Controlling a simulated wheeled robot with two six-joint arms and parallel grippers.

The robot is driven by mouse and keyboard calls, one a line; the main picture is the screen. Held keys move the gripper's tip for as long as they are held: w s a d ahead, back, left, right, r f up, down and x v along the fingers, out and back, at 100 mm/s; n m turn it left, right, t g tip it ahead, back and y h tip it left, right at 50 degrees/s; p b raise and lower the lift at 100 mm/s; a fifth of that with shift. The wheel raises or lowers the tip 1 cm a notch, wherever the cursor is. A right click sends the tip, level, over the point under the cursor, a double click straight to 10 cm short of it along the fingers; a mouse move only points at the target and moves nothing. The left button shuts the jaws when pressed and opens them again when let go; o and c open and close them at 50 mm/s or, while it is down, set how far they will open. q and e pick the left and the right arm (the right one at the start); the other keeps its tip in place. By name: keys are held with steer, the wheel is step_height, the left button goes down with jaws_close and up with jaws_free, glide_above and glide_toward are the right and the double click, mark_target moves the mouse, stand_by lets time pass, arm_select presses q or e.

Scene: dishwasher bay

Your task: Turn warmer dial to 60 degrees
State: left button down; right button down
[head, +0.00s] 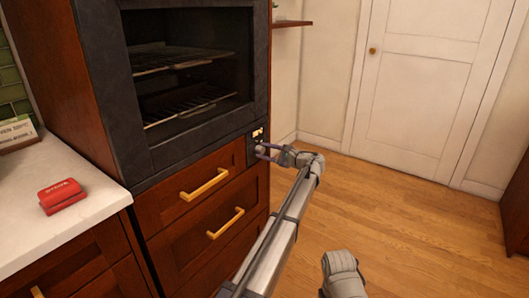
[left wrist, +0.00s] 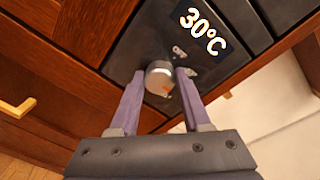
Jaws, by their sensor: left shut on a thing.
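The warmer dial (left wrist: 160,78) is a small round silver knob with an orange mark, on a dark panel. The display (left wrist: 202,31) above it reads 30°C in the left wrist view. My left gripper (left wrist: 160,80) has its two purple fingers on either side of the dial and is shut on it. In the head view my left gripper (head: 262,151) reaches the dark panel (head: 256,134) at the lower right of the oven; the dial is hard to make out there. A grey part of my right arm (head: 342,274) shows at the bottom; its fingers are out of view.
The dark oven (head: 190,70) with wire racks stands above wooden drawers with gold handles (head: 204,184). A red box (head: 62,195) lies on the white counter (head: 95,190) at left. The wooden floor (head: 400,220) at right is clear, up to a white door (head: 425,80).

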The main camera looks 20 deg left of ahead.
arm_select(q)
steer(key=shift+c, duration=1.8)
jaws_free()
steer(key=shift+d, duration=0.1)
steer(key=v, duration=0.7)
steer(key=shift+s+d+p, duration=0.15)
steer(key=shift+d+p, duration=0.1)
steer(key=shift+p, duration=0.1)
